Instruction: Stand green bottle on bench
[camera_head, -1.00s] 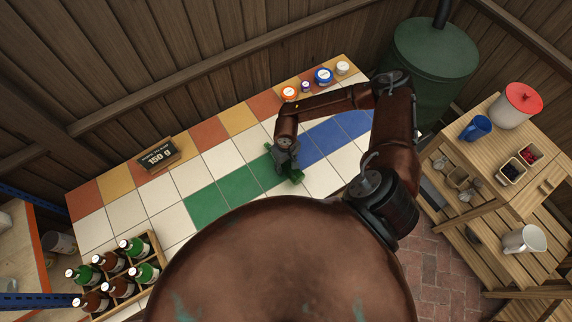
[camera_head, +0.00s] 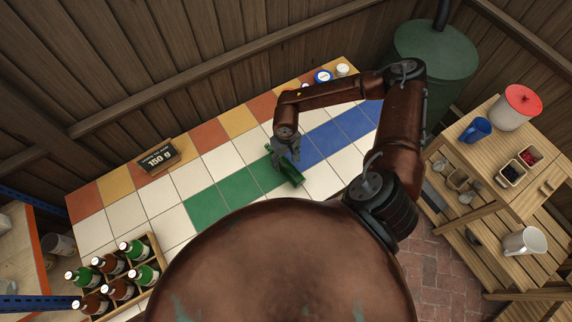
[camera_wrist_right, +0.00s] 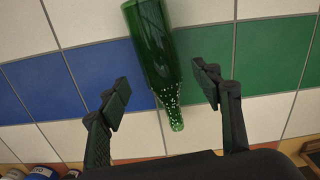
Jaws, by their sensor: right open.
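A green bottle (camera_head: 291,175) lies on its side on the tiled bench (camera_head: 222,161), across the green and white tiles beside the blue ones. My right gripper (camera_head: 286,157) is open just above it. In the right wrist view the bottle (camera_wrist_right: 152,45) points its neck toward me, and the neck lies between the two spread fingers (camera_wrist_right: 162,90) in the picture, with gaps on both sides. I see no finger touching it. My left gripper is not in view.
A wooden crate (camera_head: 156,254) of green and brown bottles stands at the bench's left front. A black "150 g" sign (camera_head: 158,157) stands at the back left. Small jars (camera_head: 323,76) line the far end. The white tiles left of the green ones are clear.

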